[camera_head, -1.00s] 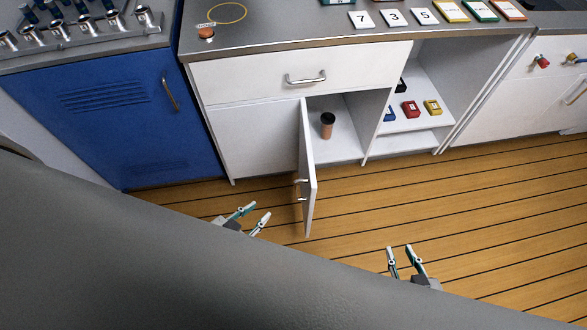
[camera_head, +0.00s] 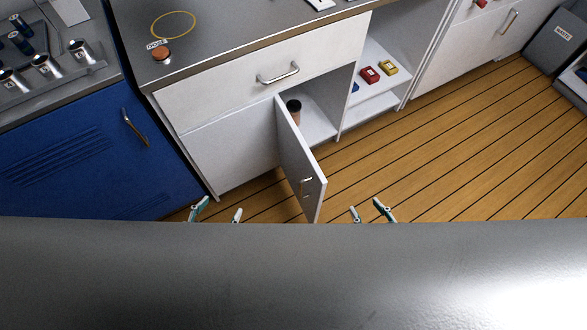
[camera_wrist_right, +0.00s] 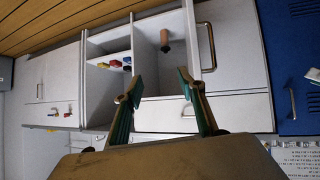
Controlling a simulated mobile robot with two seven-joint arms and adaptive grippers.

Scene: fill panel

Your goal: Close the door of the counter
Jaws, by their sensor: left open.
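The white counter (camera_head: 225,162) has a lower door (camera_head: 298,158) that stands open, swung out into the room. Its handle (camera_head: 306,186) is near the free edge. A dark-topped cup (camera_head: 294,112) stands in the open compartment; it also shows in the right wrist view (camera_wrist_right: 165,40). My left gripper (camera_head: 218,212) is open and empty, low to the left of the door. My right gripper (camera_head: 369,211) is open and empty, low to the right of the door. In the right wrist view its fingers (camera_wrist_right: 160,82) are apart with the open compartment beyond. My body hides both wrists in the head view.
A closed drawer (camera_head: 270,78) sits above the door. Open shelves with red and yellow boxes (camera_head: 369,74) are to the right. A blue cabinet (camera_head: 70,155) stands at the left. The wooden floor (camera_head: 430,150) to the right is clear.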

